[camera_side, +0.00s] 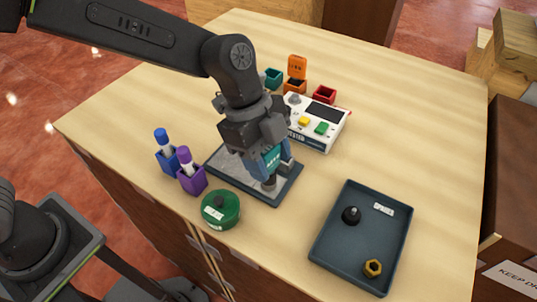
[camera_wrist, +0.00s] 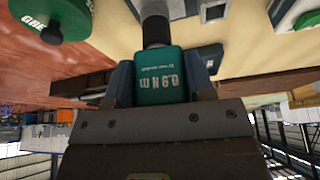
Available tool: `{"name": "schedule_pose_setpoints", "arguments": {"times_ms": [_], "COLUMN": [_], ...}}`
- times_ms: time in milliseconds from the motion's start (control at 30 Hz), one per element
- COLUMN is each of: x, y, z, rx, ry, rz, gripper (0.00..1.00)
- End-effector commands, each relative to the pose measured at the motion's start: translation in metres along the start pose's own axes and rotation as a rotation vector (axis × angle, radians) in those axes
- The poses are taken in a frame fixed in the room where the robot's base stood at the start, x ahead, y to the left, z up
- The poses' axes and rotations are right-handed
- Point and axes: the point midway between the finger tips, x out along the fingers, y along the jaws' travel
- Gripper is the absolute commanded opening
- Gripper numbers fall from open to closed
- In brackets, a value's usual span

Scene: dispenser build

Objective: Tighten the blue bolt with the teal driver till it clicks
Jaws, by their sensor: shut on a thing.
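My gripper (camera_side: 275,161) is shut on the teal driver (camera_side: 269,160), which hangs upright over the right front part of a grey plate with a dark rim (camera_side: 230,176). In the side view the lower end is at or just above a small grey part on the plate. The blue bolt cannot be made out; whether the tip touches it cannot be told.
Left of the plate stand a blue holder (camera_side: 166,158) and a purple holder (camera_side: 192,180) with capped tubes. A green round tin (camera_side: 220,209) is in front. A white tester (camera_side: 318,132) and small coloured boxes are behind. A dark tray (camera_side: 347,254) lies right, with bare table between.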

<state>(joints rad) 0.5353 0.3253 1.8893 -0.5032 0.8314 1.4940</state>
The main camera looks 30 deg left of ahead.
Motion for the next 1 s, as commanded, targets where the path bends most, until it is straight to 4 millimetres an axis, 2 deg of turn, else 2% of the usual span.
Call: {"name": "schedule_pose_setpoints", "arguments": {"times_ms": [100, 233, 567, 733, 1000], "x": [0.0000, 0.0000, -0.0003, 0.0002, -0.0007], "y": [-0.0012, -0.0006, -0.0001, -0.0008, -0.0003], "z": [0.0001, 0.0002, 0.0000, -0.0001, -0.0003], "rx": [0.159, 0.271, 0.300, 0.453, 0.441], "ry": [0.000, -0.001, -0.001, -0.002, -0.001], "rz": [0.066, 0.113, 0.124, 0.188, 0.183], "gripper": [0.11, 0.11, 0.11, 0.11, 0.11]}}
